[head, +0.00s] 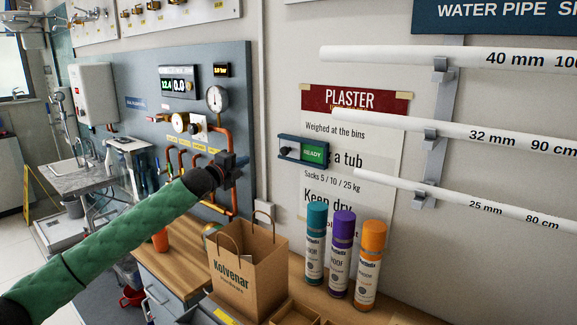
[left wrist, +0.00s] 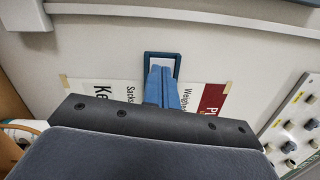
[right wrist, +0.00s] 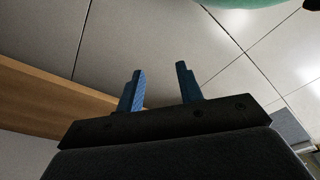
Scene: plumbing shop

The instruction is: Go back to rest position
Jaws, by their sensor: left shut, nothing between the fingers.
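My left arm, in a green sleeve, reaches up from the lower left in the head view. Its dark gripper (head: 232,166) is in front of the gauge board, above the paper bag. In the left wrist view the blue fingers (left wrist: 162,86) are together with nothing between them. They point at the wall, in line with a small dark-blue framed panel (left wrist: 148,58). My right gripper is outside the head view. In the right wrist view its two blue fingers (right wrist: 160,88) stand apart and empty above the tiled floor.
A Kolvenar paper bag (head: 246,262) and three spray cans (head: 341,254) stand on the wooden counter (head: 163,262). White pipes (head: 440,132) hang at right. A wooden edge (right wrist: 60,85) is near my right gripper.

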